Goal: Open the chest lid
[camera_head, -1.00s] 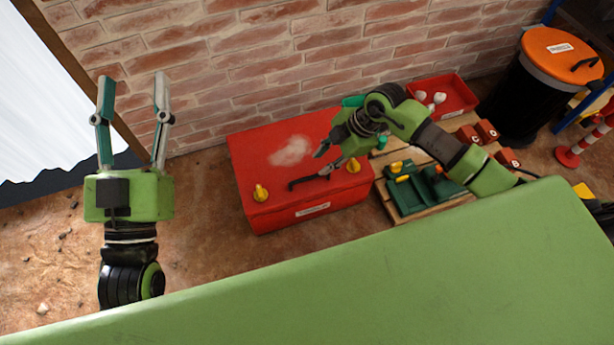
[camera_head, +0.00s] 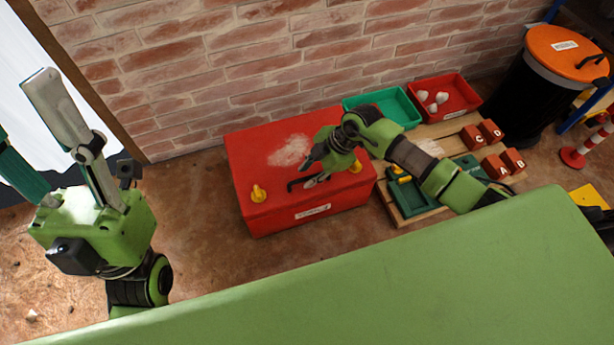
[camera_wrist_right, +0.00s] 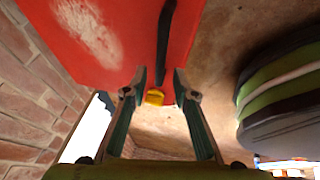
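The red chest (camera_head: 255,150) stands closed against the brick wall. It has a pale worn patch on its lid, a black handle (camera_head: 294,185) near the front edge, and yellow latches at the left (camera_head: 258,194) and right (camera_head: 355,166). My right gripper (camera_head: 309,172) is open over the lid, close to the right end of the handle. In the right wrist view its fingers (camera_wrist_right: 160,78) are apart, with the black handle (camera_wrist_right: 164,40) ahead and a yellow latch (camera_wrist_right: 155,97) between them; contact cannot be told. My left gripper (camera_head: 22,108) is open and empty at the far left.
Right of the chest, a pallet (camera_head: 425,217) carries a green tray (camera_head: 388,106), a red tray (camera_head: 458,90) and several red blocks. A black bin with an orange lid (camera_head: 566,52) stands beyond.

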